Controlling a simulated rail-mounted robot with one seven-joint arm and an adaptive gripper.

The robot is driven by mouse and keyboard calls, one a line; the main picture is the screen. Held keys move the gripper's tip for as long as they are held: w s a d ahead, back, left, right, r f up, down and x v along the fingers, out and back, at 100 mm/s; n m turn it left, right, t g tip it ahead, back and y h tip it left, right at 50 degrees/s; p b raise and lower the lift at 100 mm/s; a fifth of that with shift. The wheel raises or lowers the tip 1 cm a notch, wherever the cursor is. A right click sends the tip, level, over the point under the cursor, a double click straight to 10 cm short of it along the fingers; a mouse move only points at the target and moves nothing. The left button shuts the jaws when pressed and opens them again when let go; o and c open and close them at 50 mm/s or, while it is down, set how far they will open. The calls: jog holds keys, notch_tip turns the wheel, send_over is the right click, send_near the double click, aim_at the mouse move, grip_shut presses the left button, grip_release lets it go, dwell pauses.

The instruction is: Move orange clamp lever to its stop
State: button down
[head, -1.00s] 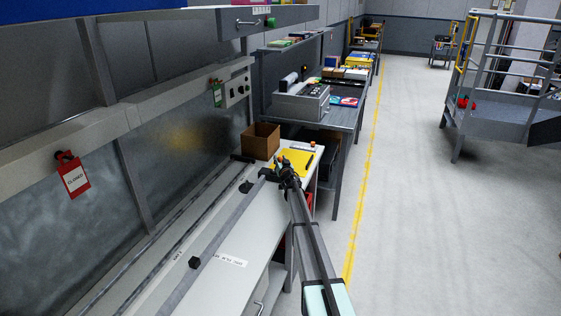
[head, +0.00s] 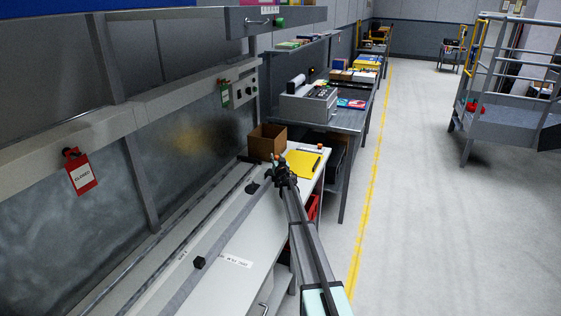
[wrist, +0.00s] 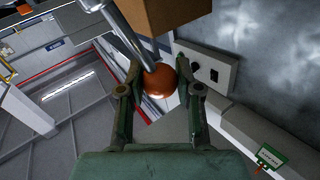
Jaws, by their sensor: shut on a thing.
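The orange clamp lever shows in the wrist view as a round orange knob (wrist: 154,80) on a grey metal rod (wrist: 133,35) that runs up and left. My gripper (wrist: 161,84) has its green fingers on both sides of the knob and is shut on it. In the head view my gripper (head: 284,174) is over the far part of the white bench. A small orange spot just above it seems to be the knob (head: 282,159). The lever's pivot and stop are hidden or too small to make out.
A cardboard box (head: 267,140) stands close behind my gripper. A yellow pad (head: 301,163) lies to the right of it. A grey rail (head: 220,240) runs along the white bench (head: 250,260). A red tag (head: 80,173) hangs at left.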

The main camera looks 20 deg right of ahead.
jog(key=shift+w+a+f+b, duration=0.3)
jog(key=shift+w+a, duration=0.1)
jog(key=shift+a, duration=0.2)
jog(key=c, duration=0.8)
grip_release()
jog(key=shift+a, duration=0.15)
jog(key=shift+s, duration=0.1)
jog(key=shift+s, duration=0.3)
jog(key=s, duration=0.3)
jog(key=s+a, duration=0.1)
jog(key=s, duration=0.7)
jog(key=shift+a, duration=0.4)
jog(key=shift+d, duration=0.1)
